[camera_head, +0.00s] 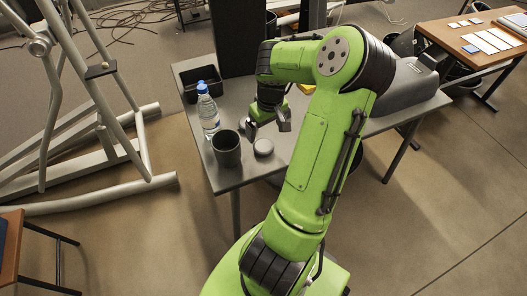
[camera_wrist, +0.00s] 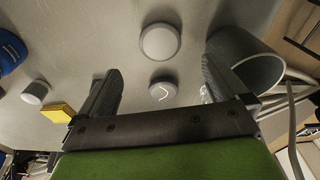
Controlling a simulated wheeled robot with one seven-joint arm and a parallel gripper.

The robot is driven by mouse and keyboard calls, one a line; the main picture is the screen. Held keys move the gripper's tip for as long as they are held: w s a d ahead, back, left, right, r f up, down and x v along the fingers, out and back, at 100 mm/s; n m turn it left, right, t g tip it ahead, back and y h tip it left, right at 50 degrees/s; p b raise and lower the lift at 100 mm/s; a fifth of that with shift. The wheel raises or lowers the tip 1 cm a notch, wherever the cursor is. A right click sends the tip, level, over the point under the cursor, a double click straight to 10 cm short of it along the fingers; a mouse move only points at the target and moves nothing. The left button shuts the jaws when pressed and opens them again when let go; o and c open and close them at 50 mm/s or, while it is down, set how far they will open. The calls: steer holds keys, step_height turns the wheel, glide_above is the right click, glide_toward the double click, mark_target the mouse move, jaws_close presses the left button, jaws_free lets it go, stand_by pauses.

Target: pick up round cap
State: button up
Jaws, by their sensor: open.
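Two round, pale grey cap-like pieces lie on the table in the wrist view: a larger plain disc (camera_wrist: 160,42) and a smaller round piece with a curved white mark (camera_wrist: 163,91). I cannot tell which is the round cap. My gripper (camera_head: 268,126) is above the table, close to that piece, pointing down. In the wrist view my gripper (camera_wrist: 162,68) is open and empty. The smaller piece appears between its fingers, the larger disc just beyond the fingertips.
The cup (camera_wrist: 268,70) is close to the right finger in the wrist view. A water bottle (camera_head: 208,113) and a black tray (camera_head: 187,84) stand on the grey table (camera_head: 230,178).

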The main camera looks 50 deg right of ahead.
mark_target(264, 145)
steer(key=f+b, duration=0.1)
steer(key=f, duration=0.2)
steer(key=f+b, duration=0.1)
steer(key=f, duration=0.1)
steer(key=w+f+b, duration=0.1)
steer(key=f, duration=0.2)
steer(key=shift+d+f, duration=0.15)
steer(key=shift+f, duration=0.15)
steer(key=shift+r, duration=0.1)
steer(key=shift+c, duration=0.2)
steer(key=c, duration=1.1)
